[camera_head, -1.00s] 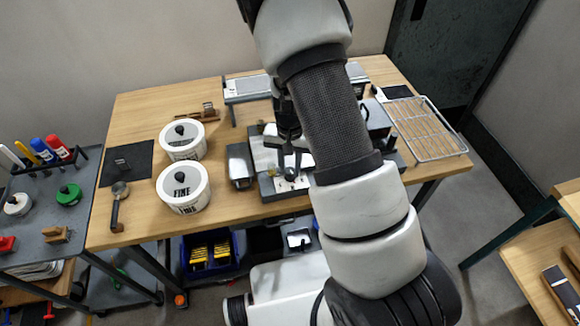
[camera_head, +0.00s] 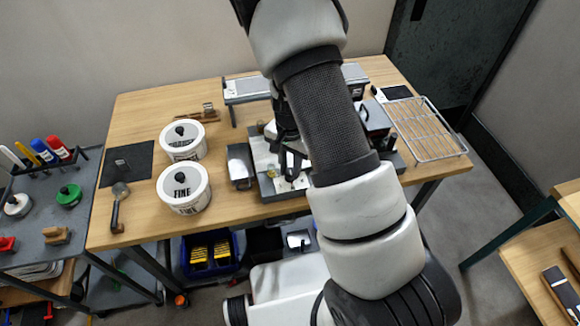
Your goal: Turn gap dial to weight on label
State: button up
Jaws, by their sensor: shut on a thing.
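My gripper (camera_head: 291,163) points down over the front of a grey and silver machine (camera_head: 268,186) at the middle of the wooden table. Its fingers are shut on a small part at the machine's front, seemingly the gap dial, which the fingers largely hide. Two white tubs with black knobs stand to the left. The front tub (camera_head: 184,190) reads FINE; the rear tub (camera_head: 182,141) has a label I cannot fully read. No weight figure is legible in this view.
A wire rack (camera_head: 425,130) lies at the table's right. A side bench with coloured markers (camera_head: 50,150) stands further left. My arm covers the table's centre right.

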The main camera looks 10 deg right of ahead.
jog(key=o, duration=1)
jog(key=shift+o, duration=0.2)
notch_tip(320, 180, up, 18)
jog(key=shift+f+p, duration=0.2)
jog(key=shift+p, duration=0.25)
notch_tip(320, 180, up, 9)
jog(key=n+t+y, duration=0.1)
jog(key=n+t, duration=0.1)
send_over(290, 171)
jog(key=s, duration=0.5)
jog(key=s+r+n+t, duration=0.1)
jog(key=s+r+n, duration=0.2)
jog(key=s+r, duration=0.2)
jog(key=s+r+n+t+h, duration=0.1)
jog(key=s+r+n, duration=0.3)
jog(key=s, duration=0.5)
jog(key=shift+s+d+r+t, duration=0.2)
jog(key=shift+s+r+t, duration=0.1)
jog(key=shift+r+t, duration=0.4)
